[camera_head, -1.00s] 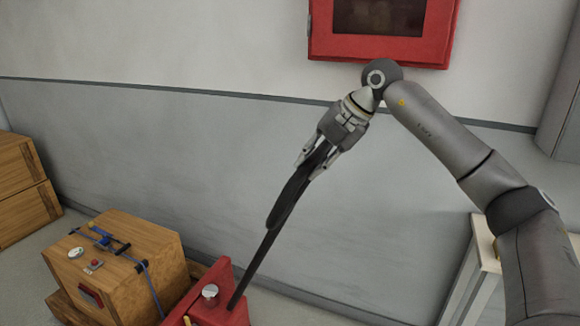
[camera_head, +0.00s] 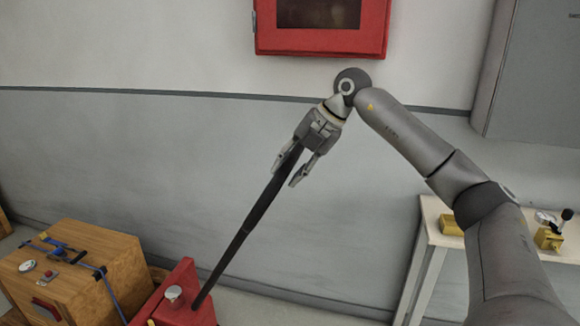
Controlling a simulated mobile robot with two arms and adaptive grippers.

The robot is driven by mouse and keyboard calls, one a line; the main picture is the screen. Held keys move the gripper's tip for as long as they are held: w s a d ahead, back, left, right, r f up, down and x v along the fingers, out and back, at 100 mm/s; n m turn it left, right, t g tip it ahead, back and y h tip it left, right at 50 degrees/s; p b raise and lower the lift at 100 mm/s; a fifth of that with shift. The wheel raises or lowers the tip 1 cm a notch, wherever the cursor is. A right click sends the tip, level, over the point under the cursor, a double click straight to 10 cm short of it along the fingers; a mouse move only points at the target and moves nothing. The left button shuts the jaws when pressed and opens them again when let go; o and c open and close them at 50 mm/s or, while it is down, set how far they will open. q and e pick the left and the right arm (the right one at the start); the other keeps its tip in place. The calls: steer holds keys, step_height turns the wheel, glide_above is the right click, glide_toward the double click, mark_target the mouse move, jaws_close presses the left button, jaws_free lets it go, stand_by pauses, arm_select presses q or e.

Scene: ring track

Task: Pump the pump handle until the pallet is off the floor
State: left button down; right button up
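The black pump handle (camera_head: 240,237) rises from a red pump body (camera_head: 180,290) at the lower left and leans up to the right. My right gripper (camera_head: 285,176) is at its upper end, with one finger on each side, and looks shut on it. A wooden crate (camera_head: 85,255) with a blue strap sits left of the pump. A strip of brown wood behind the crate (camera_head: 158,275) may be the pallet. Its underside and the floor beneath it are out of view, so I cannot tell its height. My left gripper is not in view.
A red wall cabinet (camera_head: 321,43) hangs above my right gripper, and a grey cabinet (camera_head: 530,80) is at the upper right. A white table (camera_head: 436,233) at right holds a yellow block (camera_head: 451,225) and a small device with a black knob (camera_head: 549,238).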

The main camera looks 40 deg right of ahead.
steer(key=shift+o, duration=0.8)
steer(key=shift+w, duration=0.1)
steer(key=shift+r, duration=0.1)
steer(key=v, duration=1.1)
steer(key=shift+s+d+r, duration=0.2)
steer(key=shift+s+r, duration=0.05)
steer(key=shift+r, duration=0.05)
